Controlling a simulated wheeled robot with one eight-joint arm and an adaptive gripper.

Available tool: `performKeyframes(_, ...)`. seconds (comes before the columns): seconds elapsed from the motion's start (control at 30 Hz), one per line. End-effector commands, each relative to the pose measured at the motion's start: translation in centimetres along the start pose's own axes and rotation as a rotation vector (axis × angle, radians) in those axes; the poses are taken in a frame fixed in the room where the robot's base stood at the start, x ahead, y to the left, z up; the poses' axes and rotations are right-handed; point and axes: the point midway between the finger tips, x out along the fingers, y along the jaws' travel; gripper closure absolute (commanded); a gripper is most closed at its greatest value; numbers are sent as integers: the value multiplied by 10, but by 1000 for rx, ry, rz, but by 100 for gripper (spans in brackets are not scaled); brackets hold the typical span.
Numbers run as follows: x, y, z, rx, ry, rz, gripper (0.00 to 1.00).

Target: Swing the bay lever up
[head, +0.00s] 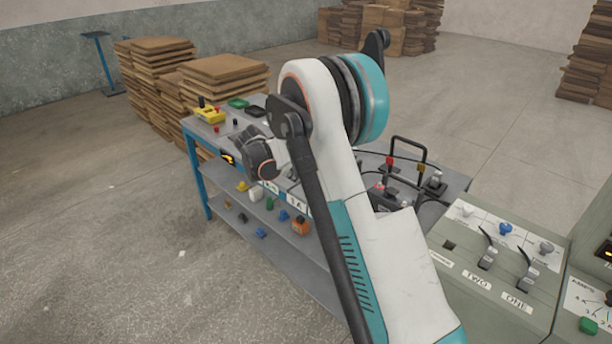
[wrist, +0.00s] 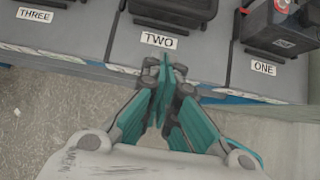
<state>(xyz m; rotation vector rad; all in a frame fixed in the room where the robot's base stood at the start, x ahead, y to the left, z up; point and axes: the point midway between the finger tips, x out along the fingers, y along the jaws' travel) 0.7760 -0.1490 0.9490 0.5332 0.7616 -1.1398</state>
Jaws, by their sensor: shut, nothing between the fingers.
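I cannot tell for sure which part is the bay lever. Two dark levers (head: 487,255) and (head: 527,275) stand on the grey-green panel at the right of the head view, each above a white label. My gripper (wrist: 163,72) is shut and empty in the wrist view, its tips just in front of the bench edge below the label TWO (wrist: 159,40). In the head view my arm hides the fingertips and part of the bench.
The bench (head: 318,262) has lower shelves with small coloured parts. In the wrist view, labels THREE (wrist: 35,15) and ONE (wrist: 264,68) flank TWO, with a dark battery (wrist: 280,25) behind ONE. The floor at left is open.

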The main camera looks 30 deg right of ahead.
Motion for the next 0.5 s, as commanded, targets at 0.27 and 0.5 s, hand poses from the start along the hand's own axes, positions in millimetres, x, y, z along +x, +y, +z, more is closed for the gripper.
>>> performKeyframes(0.27,1,0,0,-2,0,-1,100)
performKeyframes(0.5,8,0,-1,-1,0,-1,100)
